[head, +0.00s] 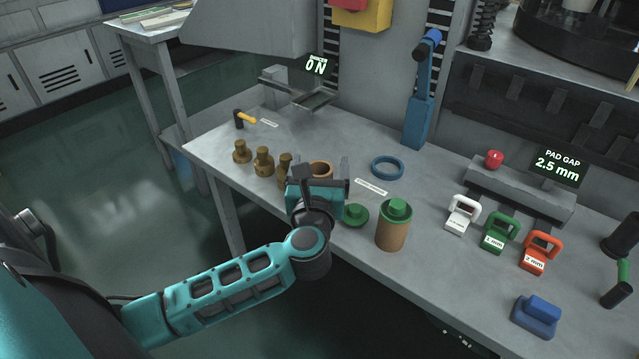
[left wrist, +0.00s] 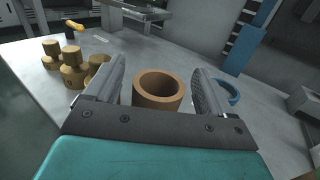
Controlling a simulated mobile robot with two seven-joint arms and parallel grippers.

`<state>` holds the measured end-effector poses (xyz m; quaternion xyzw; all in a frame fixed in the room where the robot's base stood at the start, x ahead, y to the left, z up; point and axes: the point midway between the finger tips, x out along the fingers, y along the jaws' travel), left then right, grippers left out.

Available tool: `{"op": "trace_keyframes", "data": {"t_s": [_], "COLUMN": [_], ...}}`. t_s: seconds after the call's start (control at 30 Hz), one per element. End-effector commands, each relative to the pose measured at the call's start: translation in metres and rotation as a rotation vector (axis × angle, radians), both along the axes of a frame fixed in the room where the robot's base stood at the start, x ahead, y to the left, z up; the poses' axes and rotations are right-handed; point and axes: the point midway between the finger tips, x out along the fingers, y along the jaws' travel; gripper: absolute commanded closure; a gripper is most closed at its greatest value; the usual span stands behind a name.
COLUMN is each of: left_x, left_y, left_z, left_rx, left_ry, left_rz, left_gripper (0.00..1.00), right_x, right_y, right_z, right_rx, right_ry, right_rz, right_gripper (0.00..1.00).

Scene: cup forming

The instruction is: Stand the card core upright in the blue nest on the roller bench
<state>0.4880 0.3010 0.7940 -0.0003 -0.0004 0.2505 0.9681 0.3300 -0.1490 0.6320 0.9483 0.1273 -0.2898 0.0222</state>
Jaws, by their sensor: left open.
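The card core, an open brown tube, stands upright on the bench; it shows in the head view (head: 320,168) partly behind my left gripper, and in the left wrist view (left wrist: 158,98). My left gripper (head: 321,172) is open, with one finger on each side of the core and a visible gap to each in the left wrist view (left wrist: 158,78). The blue nest, a low ring, lies on the bench to the right of the core, in the head view (head: 387,167) and left wrist view (left wrist: 228,94). It looks empty. My right gripper is not in view.
Several brass pieces (head: 263,161) stand left of the core. A green disc (head: 354,215) and a green-capped brown tube (head: 391,230) are near the front edge. A blue lever post (head: 417,122) rises behind the nest. White, green and orange gauge blocks (head: 500,233) sit at right.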

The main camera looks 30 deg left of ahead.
Motion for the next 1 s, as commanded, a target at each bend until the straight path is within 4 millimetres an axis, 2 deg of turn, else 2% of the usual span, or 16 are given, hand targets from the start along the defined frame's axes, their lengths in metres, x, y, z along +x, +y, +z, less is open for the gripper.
{"op": "trace_keyframes", "data": {"t_s": [0.13,0.4,0.9,1.0], "left_x": [0.0128,0.0142,0.0138,0.0138], "left_y": [0.0081,0.0087,0.0085,0.0085], "left_z": [-0.0013,-0.0010,-0.0011,-0.0009], "left_rx": [0.003,0.001,0.001,0.000], "left_ry": [0.001,0.003,0.003,0.001], "left_rz": [0.001,0.000,0.000,0.000], "left_gripper": [0.16,0.17,0.65,0.72], "right_x": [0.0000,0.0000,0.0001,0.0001], "right_y": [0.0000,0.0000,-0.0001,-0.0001], "right_z": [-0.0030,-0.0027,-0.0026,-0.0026], "right_rx": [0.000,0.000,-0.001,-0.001], "right_ry": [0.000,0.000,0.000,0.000], "right_rz": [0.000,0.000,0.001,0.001], "right_gripper": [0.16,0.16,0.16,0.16]}}
